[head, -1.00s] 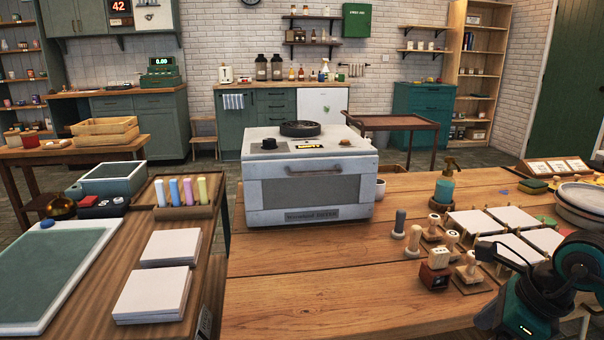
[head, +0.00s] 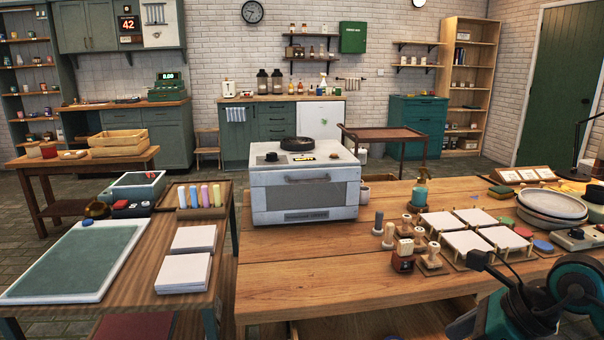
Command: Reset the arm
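Part of my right arm, teal and black, shows at the lower right corner of the head view. Its gripper is not clearly visible, and no fingertips show. My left arm and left gripper are out of view. No object is seen held.
A white kiln-like box (head: 305,195) stands on the wooden table (head: 330,265). Stamps (head: 404,255), white tiles (head: 467,243), a soap bottle (head: 420,190) and stacked plates (head: 552,205) lie to the right. A side table at left holds a green-topped board (head: 75,262) and paper stacks (head: 183,272). The table's front middle is clear.

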